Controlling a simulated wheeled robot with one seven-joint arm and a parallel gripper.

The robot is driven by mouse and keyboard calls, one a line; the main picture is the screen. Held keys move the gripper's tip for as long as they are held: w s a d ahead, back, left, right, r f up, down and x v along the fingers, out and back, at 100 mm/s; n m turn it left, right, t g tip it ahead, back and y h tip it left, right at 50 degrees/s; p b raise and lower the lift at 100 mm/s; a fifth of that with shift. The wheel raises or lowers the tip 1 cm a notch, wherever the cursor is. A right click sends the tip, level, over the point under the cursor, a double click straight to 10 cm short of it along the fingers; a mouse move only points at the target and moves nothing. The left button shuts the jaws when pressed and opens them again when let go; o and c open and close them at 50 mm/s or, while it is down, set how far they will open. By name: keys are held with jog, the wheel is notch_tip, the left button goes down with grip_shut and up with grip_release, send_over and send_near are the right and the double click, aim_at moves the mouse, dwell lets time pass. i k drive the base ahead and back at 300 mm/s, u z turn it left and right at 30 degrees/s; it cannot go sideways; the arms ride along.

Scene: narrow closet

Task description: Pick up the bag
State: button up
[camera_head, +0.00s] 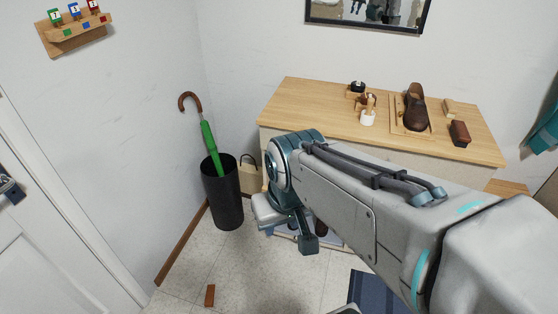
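A beige bag (249,179) with dark looped handles stands on the floor in the back corner. It is between the black umbrella stand and the left end of the wooden cabinet. My arm's wrist hides part of its right side. My gripper (288,228) hangs low in front of the cabinet, to the right of and nearer than the bag, and appears apart from it. My own wrist and arm links cover much of the gripper, so its fingers do not show clearly.
A black umbrella stand (222,193) holds a green umbrella (210,143) just left of the bag. The wooden cabinet (310,105) bears a shoe on a tray (424,127) and small items. A brown block (210,296) and a blue mat (374,291) lie on the floor.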

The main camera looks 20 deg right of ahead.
aim_at(250, 176)
jog(key=z, duration=0.2)
jog(key=k, duration=0.35)
jog(key=u, duration=0.3)
jog(key=i, duration=1.75)
jog(key=z, duration=0.5)
jog(key=i, duration=0.55)
jog(key=z, duration=0.1)
